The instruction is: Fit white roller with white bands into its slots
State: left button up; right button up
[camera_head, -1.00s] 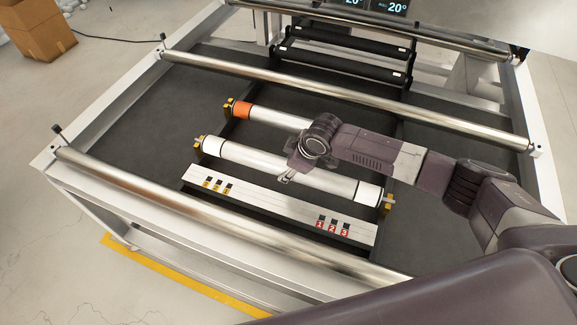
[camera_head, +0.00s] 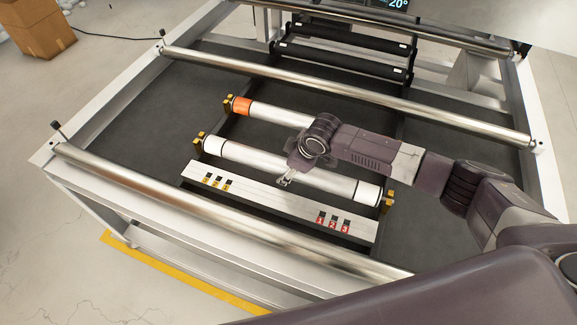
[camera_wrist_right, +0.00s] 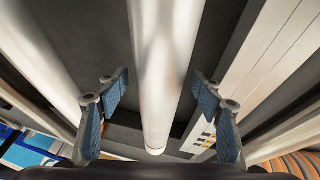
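The white roller with white bands (camera_head: 260,159) lies across the frame between two yellow end brackets, the left one (camera_head: 199,141) and the right one (camera_head: 388,200). I cannot tell whether its ends sit in their slots. My right gripper (camera_head: 287,180) is over the middle of this roller, partly hiding it. In the right wrist view the roller (camera_wrist_right: 166,60) runs between the two open fingers of the gripper (camera_wrist_right: 160,85), with a gap on each side. My left gripper is not in view.
A roller with an orange band (camera_head: 243,107) lies just behind, parallel. In front is a pale slotted bar (camera_head: 265,201) with yellow and red number labels. Long metal rollers (camera_head: 200,215) cross the frame in front and behind. The dark bed (camera_head: 130,125) at left is clear.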

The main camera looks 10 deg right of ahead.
jog(key=shift+s+d+f, duration=0.1)
jog(key=shift+f, duration=0.1)
jog(key=v, duration=1.2)
jog(key=shift+r, duration=0.1)
